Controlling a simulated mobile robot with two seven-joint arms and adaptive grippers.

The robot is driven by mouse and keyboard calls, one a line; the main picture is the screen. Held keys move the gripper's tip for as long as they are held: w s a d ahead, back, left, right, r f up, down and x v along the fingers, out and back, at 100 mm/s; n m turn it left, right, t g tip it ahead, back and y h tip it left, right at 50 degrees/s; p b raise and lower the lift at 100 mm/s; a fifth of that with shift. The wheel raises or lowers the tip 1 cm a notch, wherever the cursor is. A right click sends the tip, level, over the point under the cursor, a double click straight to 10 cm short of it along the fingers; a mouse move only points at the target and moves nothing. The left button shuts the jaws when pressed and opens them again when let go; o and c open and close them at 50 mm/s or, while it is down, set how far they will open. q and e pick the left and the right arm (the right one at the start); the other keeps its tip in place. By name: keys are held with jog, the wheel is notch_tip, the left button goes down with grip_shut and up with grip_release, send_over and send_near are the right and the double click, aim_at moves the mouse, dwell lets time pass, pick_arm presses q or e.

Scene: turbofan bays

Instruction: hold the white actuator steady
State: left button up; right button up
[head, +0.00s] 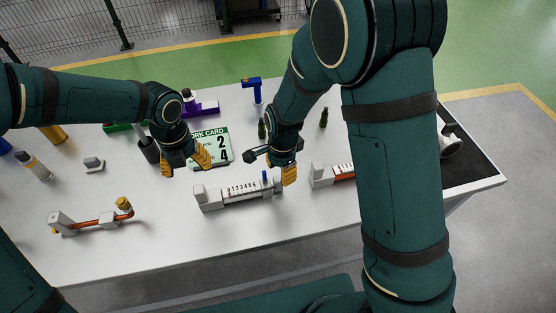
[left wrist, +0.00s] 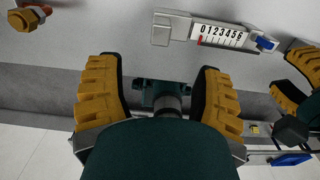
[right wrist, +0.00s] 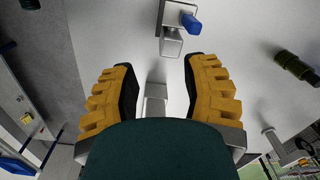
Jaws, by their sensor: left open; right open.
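The white actuator (head: 238,192) lies on the white table (head: 120,260) in the head view, with a number scale along its body and a blue part near its right end. The left wrist view shows its scale (left wrist: 218,35) at the top. The right wrist view shows its end (right wrist: 172,30) beyond the fingers. My left gripper (head: 186,160) is open and empty, behind and left of the actuator. My right gripper (head: 272,165) is open above and behind its right end; I see no contact. The left wrist view also shows the right gripper at its right edge.
A second unit with a red scale (head: 344,172) lies to the right, partly behind my right arm. A work card (head: 212,148) stands behind the actuator. Dark green bottles (head: 323,118) stand behind. The front middle of the table is clear.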

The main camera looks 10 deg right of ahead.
aim_at(198, 189)
jog(key=shift+w+a+r+m, duration=0.1)
jog(key=shift+w+r+m, duration=0.15)
jog(key=shift+r+m, duration=0.25)
jog(key=shift+w+a+r+m, duration=0.1)
jog(key=shift+w+r+m, duration=0.1)
jog(key=shift+r+m, duration=0.3)
jog(key=shift+r, duration=0.25)
jog(key=shift+w+r, duration=0.1)
pick_arm(q)
notch_tip(198, 189, down, 14)
jog(key=shift+r, duration=0.1)
grip_shut()
